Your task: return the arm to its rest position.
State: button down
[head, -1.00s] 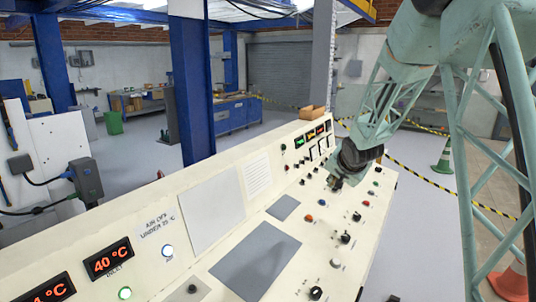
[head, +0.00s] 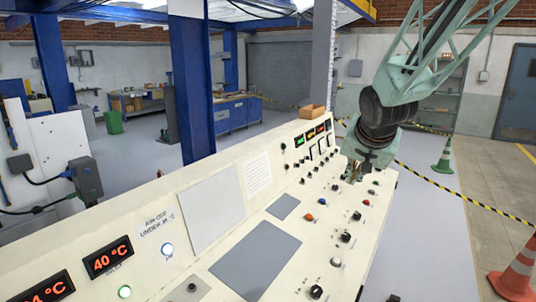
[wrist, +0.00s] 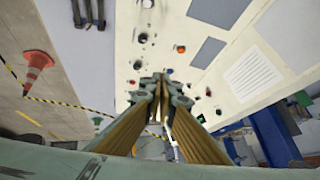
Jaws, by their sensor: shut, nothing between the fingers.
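My gripper (head: 352,177) is above the far end of the cream control console (head: 187,264) in the head view, pointing down. In the wrist view its two fingers (wrist: 160,78) come together at the tips, with nothing seen between them. The console's knobs and buttons lie beyond the tips in that view, and I see no clear contact. My arm reaches in from the top right of the head view.
An orange and white cone (head: 516,268) stands on the floor at the right, with a green cone (head: 443,157) farther back. A blue column (head: 192,80) rises behind the console.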

jog(key=s+a+r+n+g, duration=0.1)
jog(key=s+r, duration=0.1)
jog(key=s, duration=1)
jog(key=s+r+n+g, duration=0.1)
jog(key=s+r, duration=0.2)
jog(key=s, duration=0.9)
jog(key=s+a+f+n+g, duration=0.1)
jog(key=s+a, duration=0.1)
jog(key=s, duration=1)
jog(key=s+a+f+n+y+b, duration=0.1)
jog(key=s+f+n, duration=0.1)
jog(key=s, duration=1.1)
jog(key=shift+s+a+n+g, duration=0.3)
jog(key=shift+a+g, duration=0.1)
